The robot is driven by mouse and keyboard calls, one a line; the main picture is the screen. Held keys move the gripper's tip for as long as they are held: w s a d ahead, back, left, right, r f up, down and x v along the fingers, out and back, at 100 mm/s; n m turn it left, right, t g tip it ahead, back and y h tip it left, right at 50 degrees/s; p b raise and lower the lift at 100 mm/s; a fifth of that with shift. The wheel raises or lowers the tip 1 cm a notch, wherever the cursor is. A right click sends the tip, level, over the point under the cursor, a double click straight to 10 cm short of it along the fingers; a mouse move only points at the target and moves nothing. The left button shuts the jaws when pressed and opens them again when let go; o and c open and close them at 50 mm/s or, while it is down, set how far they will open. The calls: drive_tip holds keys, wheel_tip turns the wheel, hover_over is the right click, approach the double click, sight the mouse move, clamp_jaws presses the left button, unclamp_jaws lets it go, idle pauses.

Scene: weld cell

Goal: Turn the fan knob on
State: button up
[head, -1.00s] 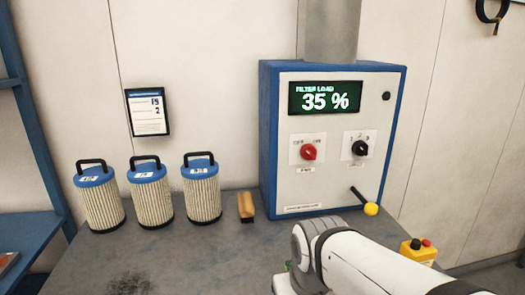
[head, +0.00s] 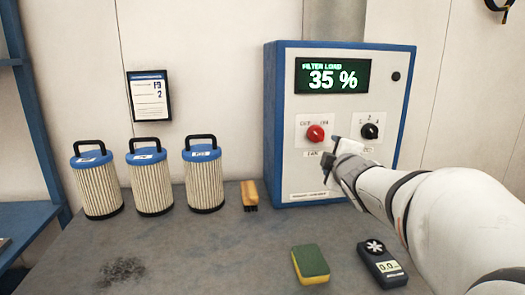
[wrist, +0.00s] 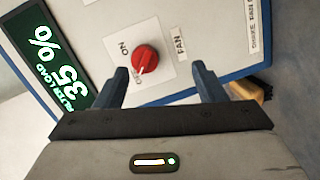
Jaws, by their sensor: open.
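The fan knob (head: 315,133) is a red rotary knob on a white plate on the front of the blue and white control box (head: 284,165). In the wrist view the red knob (wrist: 145,59) sits beyond and between my two fingers, with an ON mark and an OFF mark on its plate and a FAN label beside it. Its pointer line lies toward the OFF mark. My gripper (wrist: 160,82) is open and empty, apart from the knob. In the head view my gripper (head: 333,158) is just below and right of the red knob.
A black selector knob (head: 369,131) is to the right on the same box. The display (head: 333,76) reads filter load 35 %. Several filters (head: 152,185), a brush (head: 249,194), a sponge (head: 310,264) and a handheld meter (head: 381,266) stand or lie on the bench.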

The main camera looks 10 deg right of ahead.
sight(319, 136)
drive_tip(key=w+n, duration=0.1)
drive_tip(key=w, duration=0.2)
drive_tip(key=w+r+n+t+y, duration=0.1)
drive_tip(key=w+n, duration=0.1)
drive_tip(key=w, duration=0.1)
drive_tip(key=w+n+y+b, duration=0.1)
drive_tip(key=w, duration=0.2)
drive_tip(key=shift+w+r+t, duration=0.2)
drive_tip(key=shift+r+t, duration=0.2)
